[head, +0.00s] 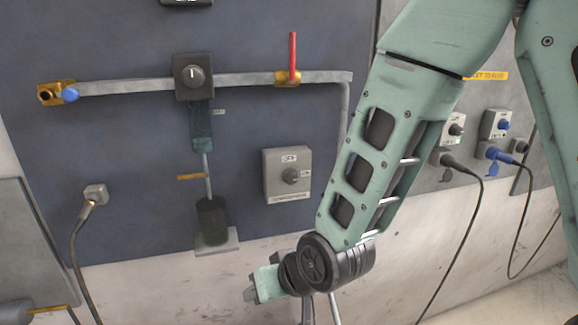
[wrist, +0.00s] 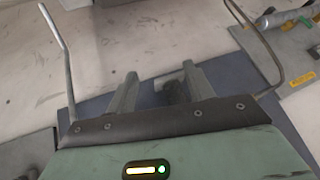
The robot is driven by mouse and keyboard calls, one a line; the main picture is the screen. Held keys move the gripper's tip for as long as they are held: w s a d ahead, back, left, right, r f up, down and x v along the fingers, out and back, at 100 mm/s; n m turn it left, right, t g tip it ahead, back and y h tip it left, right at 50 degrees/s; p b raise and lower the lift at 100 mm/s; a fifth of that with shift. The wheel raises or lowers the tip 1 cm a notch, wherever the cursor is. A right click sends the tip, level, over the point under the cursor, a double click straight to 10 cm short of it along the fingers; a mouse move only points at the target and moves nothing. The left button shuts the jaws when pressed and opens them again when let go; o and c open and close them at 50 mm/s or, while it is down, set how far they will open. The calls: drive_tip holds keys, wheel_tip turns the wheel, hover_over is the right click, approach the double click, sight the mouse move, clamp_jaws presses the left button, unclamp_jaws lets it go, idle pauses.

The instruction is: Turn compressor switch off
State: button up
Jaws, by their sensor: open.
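The compressor switch (head: 287,174) is a grey box with a round grey knob, on the blue-grey wall panel in the head view. A small label sits above the knob and another below it; the lettering is too small to read surely, and the knob's setting is unclear. My gripper (head: 250,292) is below and slightly left of the switch, apart from it. In the wrist view my gripper (wrist: 160,90) has two grey fingers spread apart with nothing held between them. I cannot make out the switch in the wrist view.
A pipe (head: 130,87) with a black regulator (head: 194,76) and red-handled valve (head: 292,58) runs above the switch. A dark cylinder (head: 212,220) hangs to its left. Sockets with cables (head: 495,152) are at right, beyond my arm. The panel just around the switch is clear.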

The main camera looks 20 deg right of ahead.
sight(292, 180)
drive_tip(key=w+d+r+m+t+h, duration=0.4)
drive_tip(key=w+d+r+t, duration=0.2)
drive_tip(key=w+d+t, duration=0.4)
drive_tip(key=shift+w+d+r+t+h, duration=0.3)
drive_tip(key=shift+w+d+t, duration=0.1)
drive_tip(key=shift+d+t, duration=0.45)
drive_tip(key=b, duration=0.3)
drive_tip(key=shift+w, duration=0.25)
drive_tip(key=w, duration=1.3)
drive_tip(key=shift+d+r, duration=0.25)
drive_tip(key=shift+r, duration=0.15)
drive_tip(key=shift+w+f, duration=0.1)
drive_tip(key=shift+w, duration=0.65)
drive_tip(key=shift+c, duration=0.2)
